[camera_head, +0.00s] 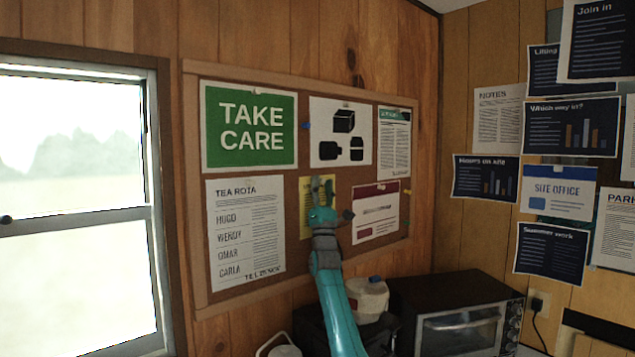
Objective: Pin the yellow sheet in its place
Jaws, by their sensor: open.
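The yellow sheet (304,228) lies against the corkboard (305,283) in the lower middle, between the tea rota sheet and a white sheet with a dark red band. My arm reaches up in front of it. My gripper (322,185) is open at the yellow sheet's upper part and covers much of it. I cannot tell whether the fingers touch the sheet or whether a pin is at its top edge.
A green TAKE CARE poster (249,126), a tea rota sheet (246,232) and a red-banded sheet (376,213) surround it. A small oven (462,318) and a white container (368,299) stand below. A window (75,200) is at left.

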